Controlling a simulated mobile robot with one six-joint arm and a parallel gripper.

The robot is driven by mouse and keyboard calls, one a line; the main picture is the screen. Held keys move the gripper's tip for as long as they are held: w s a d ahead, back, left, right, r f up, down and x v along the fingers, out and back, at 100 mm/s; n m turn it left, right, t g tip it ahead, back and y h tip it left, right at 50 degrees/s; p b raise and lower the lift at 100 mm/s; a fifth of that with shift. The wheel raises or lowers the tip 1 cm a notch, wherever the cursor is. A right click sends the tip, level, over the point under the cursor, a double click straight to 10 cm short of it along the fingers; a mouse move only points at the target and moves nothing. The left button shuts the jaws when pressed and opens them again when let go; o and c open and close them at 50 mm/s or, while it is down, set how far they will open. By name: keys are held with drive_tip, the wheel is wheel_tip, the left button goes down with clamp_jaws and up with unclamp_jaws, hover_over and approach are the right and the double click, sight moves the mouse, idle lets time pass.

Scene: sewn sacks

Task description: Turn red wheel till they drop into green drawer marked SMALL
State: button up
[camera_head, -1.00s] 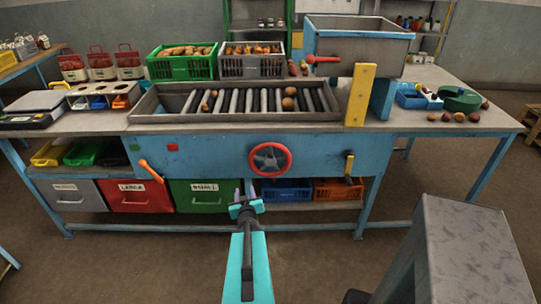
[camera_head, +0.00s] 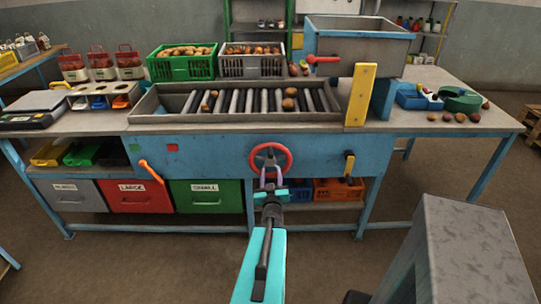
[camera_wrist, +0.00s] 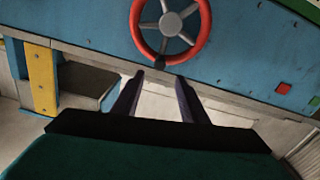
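The red wheel (camera_head: 286,153), with a grey hub and spokes, is on the front of the blue sorting table. It also shows at the top of the wrist view (camera_wrist: 200,42), with a small dark knob on the rim nearest my gripper. My gripper (camera_head: 270,172) is in front of the wheel's lower part. In the wrist view its two dark fingers (camera_wrist: 159,86) stand apart with nothing between them; I cannot tell whether they touch the wheel. The green drawer marked SMALL (camera_head: 206,201) is shut, below and left of the wheel. Several round brown items (camera_head: 290,104) lie on the rollers (camera_head: 248,101).
A red drawer marked LARGE (camera_head: 133,203) and a grey drawer (camera_head: 75,202) are left of the green one. An orange lever (camera_head: 150,171) and a yellow lever (camera_head: 349,164) flank the wheel. Blue and orange crates (camera_head: 337,190) sit under the table. A grey box-like block (camera_head: 470,240) is at right.

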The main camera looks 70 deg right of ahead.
sight(271, 158)
drive_tip(key=shift+d+f+b, duration=0.15)
drive_tip(key=shift+b, duration=0.2)
drive_tip(key=b+x, duration=0.2)
drive_tip(key=b, duration=0.3)
drive_tip(key=shift+w+d, duration=0.1)
drive_tip(key=b+x, duration=0.2)
drive_tip(key=b, duration=0.2)
drive_tip(key=shift+w+d, duration=0.15)
drive_tip(key=shift+d, duration=0.25)
drive_tip(key=shift+w+d, duration=0.25)
drive_tip(key=shift+d, duration=0.4)
drive_tip(key=shift+p+x, duration=0.85)
drive_tip(key=shift+x, duration=2.6)
drive_tip(key=shift+c, duration=0.5)
clamp_jaws()
